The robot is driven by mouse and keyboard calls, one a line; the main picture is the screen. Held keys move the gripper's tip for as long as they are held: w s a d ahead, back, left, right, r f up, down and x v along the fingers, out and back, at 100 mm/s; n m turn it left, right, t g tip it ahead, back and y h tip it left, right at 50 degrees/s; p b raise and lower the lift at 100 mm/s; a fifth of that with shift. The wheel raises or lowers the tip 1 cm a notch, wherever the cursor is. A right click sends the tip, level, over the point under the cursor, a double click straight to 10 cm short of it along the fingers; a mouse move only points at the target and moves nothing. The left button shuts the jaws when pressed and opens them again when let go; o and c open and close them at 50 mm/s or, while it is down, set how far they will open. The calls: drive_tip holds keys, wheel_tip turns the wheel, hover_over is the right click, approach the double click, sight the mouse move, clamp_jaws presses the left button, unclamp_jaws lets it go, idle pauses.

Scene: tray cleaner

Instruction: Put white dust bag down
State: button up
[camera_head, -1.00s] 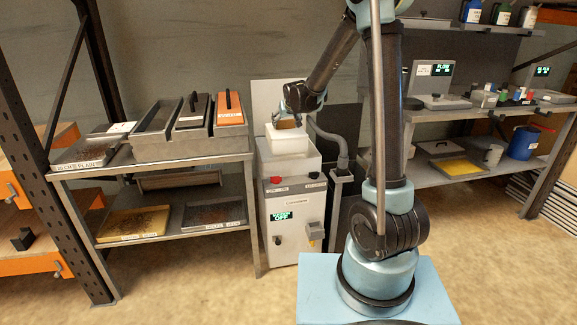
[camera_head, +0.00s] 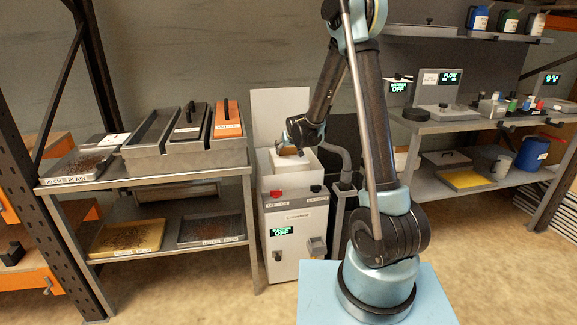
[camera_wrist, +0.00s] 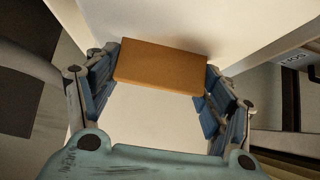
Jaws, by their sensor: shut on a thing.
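The white dust bag (camera_head: 298,163) is a pale boxy thing with a tan block on its top. It sits low in the open top of the white cleaner machine (camera_head: 294,222). My gripper (camera_head: 297,148) is over it. In the wrist view the fingers of my gripper (camera_wrist: 160,80) are shut around the tan block (camera_wrist: 160,63), with the bag's white top below. The bag's lower part is hidden by the machine's walls, so I cannot tell whether it rests on the bottom. The machine's display reads OFF.
A grey hose and narrow bin (camera_head: 343,190) stand right of the machine. A rack with trays (camera_head: 190,155) stands at left. A shelf with bottles and devices (camera_head: 450,120) is at right. The machine's raised white back panel (camera_head: 281,112) stands behind the bag.

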sight(288, 162)
drive_tip(key=shift+f, duration=3.85)
drive_tip(key=o, duration=1.4)
drive_tip(key=shift+s+r, duration=0.1)
